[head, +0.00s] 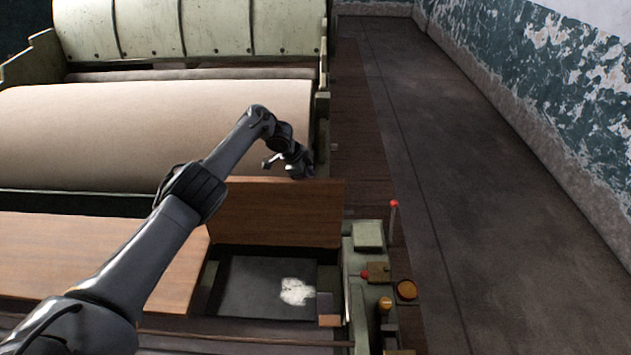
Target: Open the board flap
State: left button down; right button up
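The board flap (275,215) is a brown wooden panel at the centre. It stands raised on edge behind a dark opening (255,283) in the wooden board top (95,250). A pale, worn patch (296,291) shows on the dark surface inside the opening. My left arm reaches in from the lower left, across the board. My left gripper (293,163) is at the upper edge of the flap, near its right part. The fingers are small and dark, so I cannot tell whether they are open or touch the flap. My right gripper is not in view.
A large beige roller (150,135) lies behind the flap, with a pale green metal cover (200,28) beyond. A control panel (368,236) with a red-tipped lever (394,205) and knobs stands right of the opening. The dark floor (480,180) at right is clear up to the peeling wall.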

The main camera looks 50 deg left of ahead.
pick_arm(q)
jog(key=shift+a+f, duration=0.4)
jog(key=shift+f, duration=0.3)
jog(key=c, duration=1.1)
grip_release()
jog(key=v, duration=0.6)
jog(key=shift+r+p, duration=0.3)
jog(key=shift+r, duration=0.1)
jog(key=p+v, duration=0.1)
jog(key=v, duration=0.1)
jog(key=p+v, duration=0.2)
jog(key=v, duration=0.1)
jog(key=shift+w+d+r, duration=0.15)
jog(key=shift+w+r, duration=0.05)
